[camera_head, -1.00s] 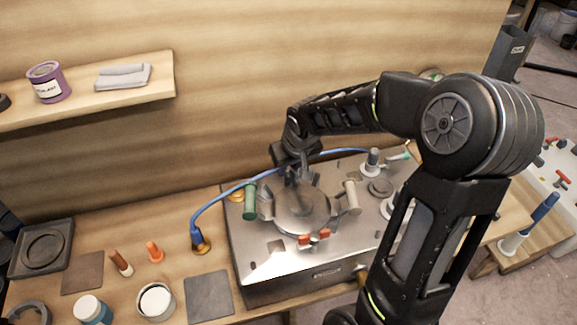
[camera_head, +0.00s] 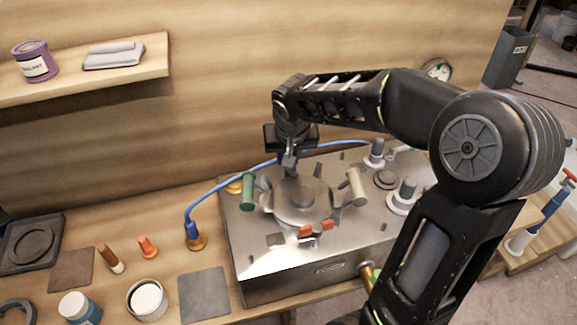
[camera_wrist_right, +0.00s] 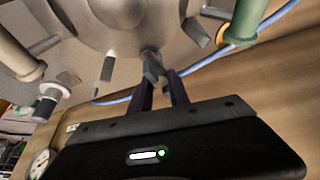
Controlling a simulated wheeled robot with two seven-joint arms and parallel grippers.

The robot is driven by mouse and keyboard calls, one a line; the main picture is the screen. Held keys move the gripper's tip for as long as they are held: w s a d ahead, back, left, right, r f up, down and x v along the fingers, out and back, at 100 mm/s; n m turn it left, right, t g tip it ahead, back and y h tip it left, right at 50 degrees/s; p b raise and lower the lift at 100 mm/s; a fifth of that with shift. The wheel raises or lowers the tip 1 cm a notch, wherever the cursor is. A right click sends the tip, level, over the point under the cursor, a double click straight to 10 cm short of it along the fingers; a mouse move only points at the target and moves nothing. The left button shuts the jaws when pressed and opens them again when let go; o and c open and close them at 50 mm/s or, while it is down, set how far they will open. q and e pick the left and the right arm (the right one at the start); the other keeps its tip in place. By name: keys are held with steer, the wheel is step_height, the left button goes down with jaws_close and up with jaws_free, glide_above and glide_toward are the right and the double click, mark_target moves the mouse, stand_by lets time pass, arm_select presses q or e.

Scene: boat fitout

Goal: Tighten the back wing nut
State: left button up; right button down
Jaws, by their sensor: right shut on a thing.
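A round metal lid (camera_head: 297,207) sits on the steel box top, with fittings around its rim. My right gripper (camera_head: 290,160) points down at the lid's back edge. In the right wrist view its two dark fingers (camera_wrist_right: 160,80) are closed on a small grey piece, the back wing nut (camera_wrist_right: 152,66), beside the domed lid (camera_wrist_right: 118,10). The fingers partly hide the nut. A green handle (camera_head: 249,191) stands at the lid's left, a beige handle (camera_head: 357,187) at its right, and a red-winged piece (camera_head: 316,228) at its front. My left gripper is out of view.
A blue hose (camera_head: 215,198) arches behind the lid, close to my right gripper. Grey-and-white fittings (camera_head: 405,195) stand on the steel box (camera_head: 265,255) at the right. An orange cone (camera_head: 147,247) and an open tin (camera_head: 147,300) stand on the bench at left.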

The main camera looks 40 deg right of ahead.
steer(key=shift+f+m+h+b, duration=0.2)
steer(key=shift+m+h+b, duration=0.2)
steer(key=shift+m+b, duration=0.7)
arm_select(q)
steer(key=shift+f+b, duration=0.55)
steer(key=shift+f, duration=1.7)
arm_select(e)
steer(key=shift+r+m+g, duration=0.2)
steer(key=shift+m+g, duration=0.2)
steer(key=shift+m, duration=0.1)
steer(key=c, duration=1.2)
jaws_free()
steer(key=shift+c, duration=0.2)
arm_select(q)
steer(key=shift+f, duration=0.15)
arm_select(e)
steer(key=v, duration=0.7)
steer(key=shift+a+r, duration=0.2)
steer(key=shift+r, duration=0.15)
steer(key=shift+s, duration=0.15)
